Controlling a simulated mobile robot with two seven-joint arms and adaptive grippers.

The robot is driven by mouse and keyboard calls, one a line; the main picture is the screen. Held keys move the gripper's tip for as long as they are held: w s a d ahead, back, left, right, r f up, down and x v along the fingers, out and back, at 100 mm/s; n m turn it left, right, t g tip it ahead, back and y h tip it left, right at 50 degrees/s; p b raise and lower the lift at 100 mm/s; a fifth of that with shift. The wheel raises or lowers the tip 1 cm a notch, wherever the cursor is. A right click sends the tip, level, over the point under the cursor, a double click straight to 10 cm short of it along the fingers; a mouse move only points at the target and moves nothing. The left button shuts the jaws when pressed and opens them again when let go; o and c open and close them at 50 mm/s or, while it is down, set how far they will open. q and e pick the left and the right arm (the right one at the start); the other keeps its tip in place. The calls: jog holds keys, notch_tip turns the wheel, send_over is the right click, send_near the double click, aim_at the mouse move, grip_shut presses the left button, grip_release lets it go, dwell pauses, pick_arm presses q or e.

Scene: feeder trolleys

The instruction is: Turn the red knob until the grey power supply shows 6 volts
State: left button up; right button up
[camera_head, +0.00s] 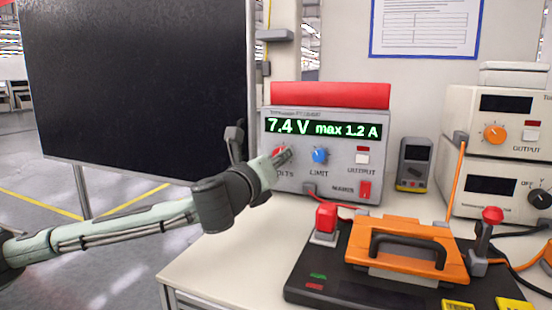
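The grey power supply (317,183) stands on the bench, with a red object on top. Its display (322,128) reads 7.4 V and max 1.2 A in green. The red knob (276,152), above the VOLTS label, is mostly hidden behind my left gripper (280,157). The gripper's tip is at the knob in the picture; I cannot tell whether it touches or grips it. A blue LIMIT knob (320,155) is just right of it. My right gripper is out of view.
A black-and-orange device (405,245) with a red button (326,218) stands in front at right. A yellow-and-grey meter (414,165) and two stacked cream instruments (497,150) stand further right. A large black screen (135,80) is behind my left arm. The front-left bench top is clear.

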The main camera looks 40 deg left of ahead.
pick_arm(q)
jog(key=n, duration=0.4)
jog(key=shift+n, duration=0.3)
dwell(0.3)
jog(key=o, duration=1.2)
jog(key=shift+c, duration=0.2)
notch_tip(320, 180, up, 9)
jog(key=shift+f, duration=0.2)
jog(key=shift+r, duration=0.75)
jog(key=shift+f, duration=0.1)
